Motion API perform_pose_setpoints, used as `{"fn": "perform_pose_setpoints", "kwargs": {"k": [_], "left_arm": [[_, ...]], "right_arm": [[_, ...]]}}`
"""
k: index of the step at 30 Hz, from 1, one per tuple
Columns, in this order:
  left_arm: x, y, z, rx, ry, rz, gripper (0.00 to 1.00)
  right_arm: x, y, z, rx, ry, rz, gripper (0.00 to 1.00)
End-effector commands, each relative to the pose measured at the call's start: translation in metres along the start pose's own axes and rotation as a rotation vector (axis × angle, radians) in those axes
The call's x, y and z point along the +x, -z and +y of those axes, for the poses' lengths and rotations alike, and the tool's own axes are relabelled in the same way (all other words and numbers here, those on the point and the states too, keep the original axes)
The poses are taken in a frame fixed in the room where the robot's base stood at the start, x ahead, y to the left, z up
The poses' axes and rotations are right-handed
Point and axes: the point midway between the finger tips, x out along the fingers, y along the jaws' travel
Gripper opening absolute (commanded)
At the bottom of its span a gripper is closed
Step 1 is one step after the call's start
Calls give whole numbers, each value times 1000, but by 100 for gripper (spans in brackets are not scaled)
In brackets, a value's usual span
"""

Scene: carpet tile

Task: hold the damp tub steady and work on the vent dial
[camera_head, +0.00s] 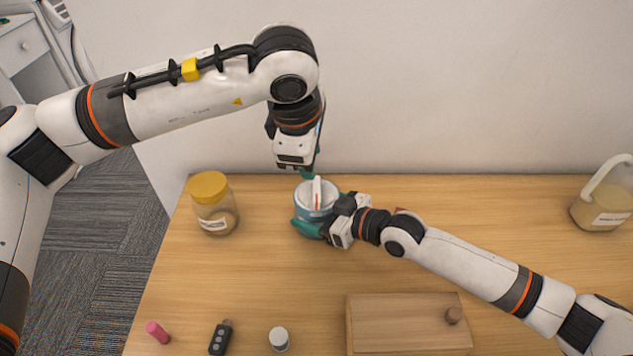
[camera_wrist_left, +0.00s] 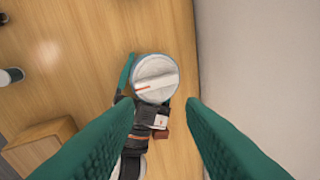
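The damp tub (camera_head: 311,213) stands upright near the back of the table, blue-sided with a white top. Its vent dial (camera_head: 317,192) is a raised white bar with an orange-red mark; the left wrist view shows the dial (camera_wrist_left: 157,82) from above. My right gripper (camera_head: 319,216) has its teal fingers on the tub's sides, and part of the tub is hidden behind it. My left gripper (camera_head: 309,173) points down above the tub. In the left wrist view its fingers are spread wide with nothing between them, and the dial lies beyond the tips.
A yellow-lidded jar (camera_head: 214,205) stands left of the tub. A wooden box (camera_head: 395,322) with a knob is at the front. A pink cylinder (camera_head: 157,332), a dark remote (camera_head: 220,338) and a white-capped item (camera_head: 279,338) lie front left. A handled container (camera_head: 602,207) stands far right.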

Motion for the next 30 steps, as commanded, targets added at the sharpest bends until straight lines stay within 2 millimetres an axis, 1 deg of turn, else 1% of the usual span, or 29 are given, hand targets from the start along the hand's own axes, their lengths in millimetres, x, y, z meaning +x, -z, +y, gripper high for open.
{"fn": "perform_pose_setpoints", "kwargs": {"k": [1, 9, 12, 15, 19, 24, 26, 30], "left_arm": [[-2, 2, 0, 110, 5, -10, 36], [-7, 8, 2, 748, -2, -74, 36], [-9, 11, 2, 962, -12, -97, 36], [-11, 12, 3, 1140, -25, -115, 36], [-12, 13, 3, 1299, -39, -132, 36], [-10, 13, 3, 1388, -49, -139, 36], [-5, 13, 3, 1394, -51, -138, 36], [17, 10, 3, 1394, -53, -137, 36]], "right_arm": [[0, 0, 0, 1, 0, 0, 51], [0, 0, 0, 1, 0, 0, 51], [0, 0, 0, 1, 0, 0, 51], [0, 0, 0, 1, 0, 0, 51], [0, 0, 0, 1, 0, 0, 51], [0, 0, 0, 1, 0, 0, 51], [0, 0, 0, 1, 0, 0, 51], [0, 0, 0, 1, 0, 0, 51]]}}
